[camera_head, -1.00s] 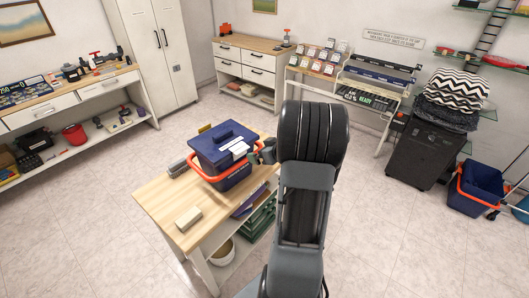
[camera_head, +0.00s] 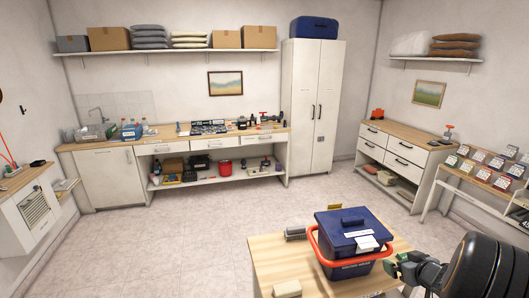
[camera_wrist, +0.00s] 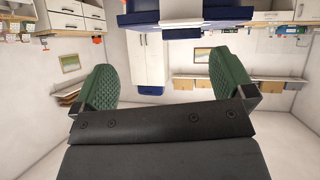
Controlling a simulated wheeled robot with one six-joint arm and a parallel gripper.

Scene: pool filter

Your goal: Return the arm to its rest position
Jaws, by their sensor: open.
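My gripper (camera_head: 402,268) is at the lower right of the head view, just right of the blue lidded box (camera_head: 348,241) with the orange-red handle. In the wrist view my gripper (camera_wrist: 178,85) shows two green fingers spread wide apart with nothing between them. The wrist view looks upside down, and the underside or edge of the blue box (camera_wrist: 185,14) shows at its top, beyond the fingers. My arm's dark rounded link fills the lower right corner of the head view. Whether the fingers touch the box cannot be told.
The box stands on a wooden-topped table (camera_head: 265,270) with a pale block (camera_head: 287,289) and a grey brush-like item (camera_head: 296,232). A white cabinet (camera_head: 312,105), a workbench (camera_head: 215,140) and a drawer unit (camera_head: 398,150) line the walls. The floor between is clear.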

